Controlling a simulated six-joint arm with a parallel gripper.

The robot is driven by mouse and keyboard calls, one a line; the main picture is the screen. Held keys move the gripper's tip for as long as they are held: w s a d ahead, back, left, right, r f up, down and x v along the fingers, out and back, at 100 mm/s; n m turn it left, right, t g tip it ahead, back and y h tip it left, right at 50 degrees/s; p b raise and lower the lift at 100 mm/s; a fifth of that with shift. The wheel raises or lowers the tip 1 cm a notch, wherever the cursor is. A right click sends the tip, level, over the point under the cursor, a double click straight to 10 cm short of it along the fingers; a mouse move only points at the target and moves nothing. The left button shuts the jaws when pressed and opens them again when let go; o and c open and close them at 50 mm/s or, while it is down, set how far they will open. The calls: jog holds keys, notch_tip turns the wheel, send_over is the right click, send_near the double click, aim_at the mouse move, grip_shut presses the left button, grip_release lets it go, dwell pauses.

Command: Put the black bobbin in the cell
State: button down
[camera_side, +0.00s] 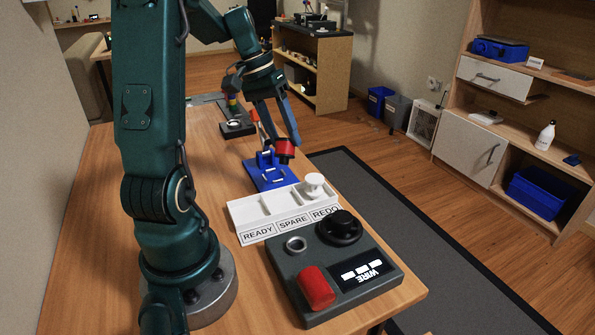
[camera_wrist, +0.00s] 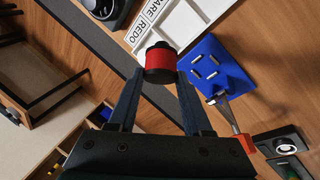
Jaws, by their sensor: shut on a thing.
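The black bobbin (camera_side: 284,150) has dark end flanges and a red winding. My gripper (camera_side: 285,142) is shut on it and holds it in the air, near the right edge of the blue fixture. In the wrist view, the bobbin (camera_wrist: 160,63) sits between the two fingertips (camera_wrist: 160,77). The white tray (camera_side: 243,209) has compartments labelled READY, SPARE and REDO. A white bobbin (camera_side: 314,186) stands upright at the REDO end; the READY and SPARE compartments look empty. The tray also shows in the wrist view (camera_wrist: 181,24), beyond the held bobbin.
The blue fixture (camera_side: 270,180) with small white bars lies behind the tray. Another dark device (camera_side: 235,128) is farther back. The table's right edge is close.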

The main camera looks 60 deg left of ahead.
jog(key=s+a+r+n+g+y, duration=0.2)
jog(key=s+n+g+y, duration=0.2)
jog(key=s+n+y, duration=0.8)
jog(key=h, duration=0.1)
send_over(286, 208)
jog(key=shift+f, duration=5.45)
jog(key=shift+c, duration=1.6)
grip_release()
jog(key=shift+f, duration=0.1)
